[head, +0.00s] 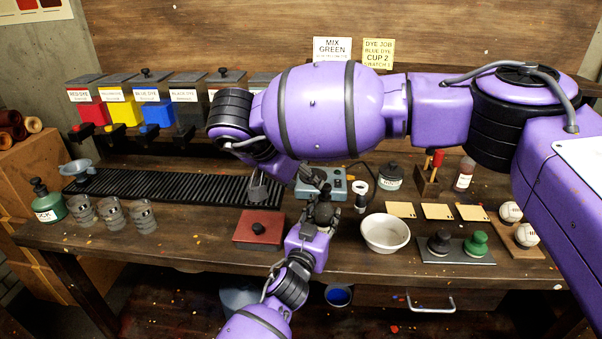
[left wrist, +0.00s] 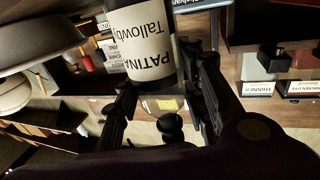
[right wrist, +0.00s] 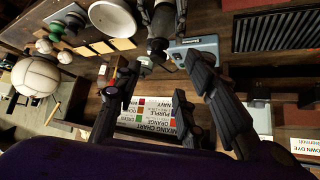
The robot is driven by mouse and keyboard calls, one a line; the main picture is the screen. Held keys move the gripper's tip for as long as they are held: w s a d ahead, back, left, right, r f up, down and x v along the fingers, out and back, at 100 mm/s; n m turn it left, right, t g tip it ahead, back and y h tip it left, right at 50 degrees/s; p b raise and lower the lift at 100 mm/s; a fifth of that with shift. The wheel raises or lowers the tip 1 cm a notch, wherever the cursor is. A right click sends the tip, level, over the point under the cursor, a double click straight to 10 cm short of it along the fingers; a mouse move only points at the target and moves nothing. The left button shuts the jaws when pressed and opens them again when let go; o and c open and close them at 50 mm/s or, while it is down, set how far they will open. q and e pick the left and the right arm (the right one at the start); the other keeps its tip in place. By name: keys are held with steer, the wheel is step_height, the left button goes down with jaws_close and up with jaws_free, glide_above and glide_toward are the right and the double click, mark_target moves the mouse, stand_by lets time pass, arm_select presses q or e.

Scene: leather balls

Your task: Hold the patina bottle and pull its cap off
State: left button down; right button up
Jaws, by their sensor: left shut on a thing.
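The patina bottle (head: 322,213) is upright above the front of the bench, its dark cap (head: 325,191) on top. My left gripper (head: 316,225) is shut around the bottle. In the left wrist view the bottle (left wrist: 140,45) shows a white label reading PATINA between the fingers. My right gripper (head: 288,182) is just behind and left of the cap in the head view. In the right wrist view its fingers are apart and empty, with the bottle (right wrist: 161,22) and its dark cap (right wrist: 157,45) beyond the fingertips. I see no contact with the cap.
A white bowl (head: 385,234) stands close to the right of the bottle. A red box (head: 259,228) lies to its left. A blue-grey device (head: 338,187) is behind. Several metal cups (head: 112,213) stand at the left. Swatches, stampers and two balls (head: 526,234) are at the right.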

mark_target(322, 190)
steer(key=x, duration=1)
steer(key=shift+w+d+f, duration=0.1)
steer(key=shift+w+f, duration=0.1)
jaws_close()
steer(key=shift+r, duration=0.3)
steer(key=shift+r, duration=0.85)
steer(key=shift+r, duration=2)
arm_select(q)
steer(key=c, duration=1)
jaws_free()
